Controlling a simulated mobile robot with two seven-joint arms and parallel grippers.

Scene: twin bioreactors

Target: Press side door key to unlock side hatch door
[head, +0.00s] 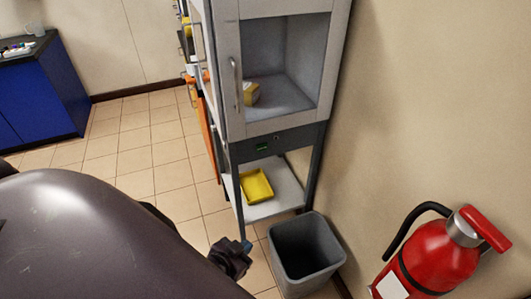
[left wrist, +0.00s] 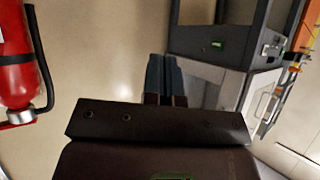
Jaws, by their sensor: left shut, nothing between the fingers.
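The side hatch door (head: 231,75) is a light grey framed panel with a vertical handle (head: 236,88) on the side of the tall cabinet. It looks shut. Below it, a dark band carries a small green-lit panel (head: 262,147) and a tiny dark round spot (head: 276,137); I cannot tell which is the side door key. The green panel also shows in the left wrist view (left wrist: 218,44). My left gripper (head: 246,244) is low in front of the cabinet, well below the band, touching nothing. Its fingers (left wrist: 164,75) are shut and empty. My right gripper is not in view.
A grey bin (head: 325,259) stands beside the gripper. A red fire extinguisher (head: 440,252) hangs at the right wall. A yellow tray (head: 247,190) lies on the low shelf and a yellow box (head: 251,92) inside the hatch. The tiled floor at left is clear.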

